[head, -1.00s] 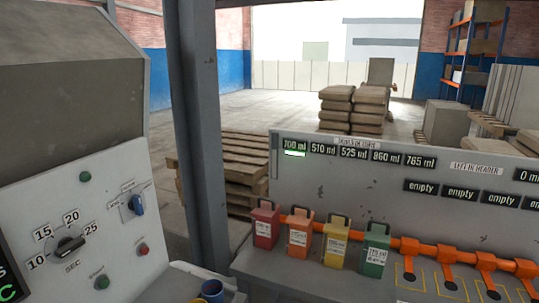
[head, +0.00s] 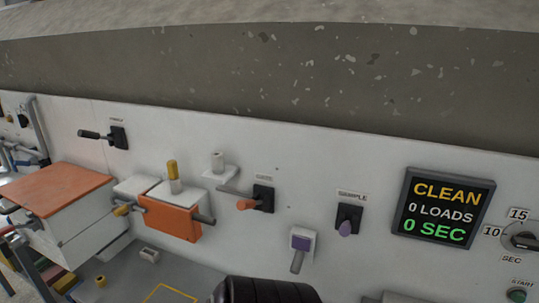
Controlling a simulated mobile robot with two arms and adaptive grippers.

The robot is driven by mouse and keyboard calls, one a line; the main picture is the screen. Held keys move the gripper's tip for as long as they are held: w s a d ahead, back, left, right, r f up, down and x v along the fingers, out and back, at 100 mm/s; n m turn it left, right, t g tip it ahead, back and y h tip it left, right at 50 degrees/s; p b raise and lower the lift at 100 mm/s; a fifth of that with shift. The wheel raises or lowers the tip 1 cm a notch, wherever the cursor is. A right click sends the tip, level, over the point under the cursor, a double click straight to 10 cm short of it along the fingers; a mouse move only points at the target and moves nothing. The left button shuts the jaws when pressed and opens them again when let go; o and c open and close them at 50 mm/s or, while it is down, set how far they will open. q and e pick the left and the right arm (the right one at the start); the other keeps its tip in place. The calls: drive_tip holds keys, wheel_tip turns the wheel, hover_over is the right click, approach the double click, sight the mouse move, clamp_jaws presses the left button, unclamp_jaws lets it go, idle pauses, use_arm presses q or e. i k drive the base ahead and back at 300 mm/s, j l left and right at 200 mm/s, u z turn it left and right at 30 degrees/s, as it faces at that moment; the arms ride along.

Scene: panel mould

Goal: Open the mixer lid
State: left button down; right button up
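The white machine panel (head: 330,165) fills the middle of the head view under a large speckled grey body (head: 250,70). A display (head: 443,207) on it reads CLEAN, 0 LOADS, 0 SEC. A black-handled lever (head: 117,137) sits at upper left, its label too small to read. An orange-tipped lever (head: 262,199) and a purple-knobbed lever (head: 347,220) labelled SAMPLE are further right. I cannot tell a mixer lid for certain. Neither gripper shows; a dark ribbed rounded part at the bottom centre may be mine.
An orange-topped white box (head: 65,190) stands at the left. An orange block (head: 172,218) with a yellow-capped post juts out right of it. A purple-and-white fitting (head: 302,240) hangs below the panel's middle. A timer dial (head: 525,240) is at the right edge.

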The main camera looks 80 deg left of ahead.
sight(43, 193)
drive_tip(key=u, duration=4.35)
drive_tip(key=i+j+z, duration=0.15)
drive_tip(key=z, duration=0.25)
drive_tip(key=i+j+z, duration=0.1)
drive_tip(key=z, duration=0.3)
drive_tip(key=i+j+z, duration=0.1)
drive_tip(key=j+z, duration=0.3)
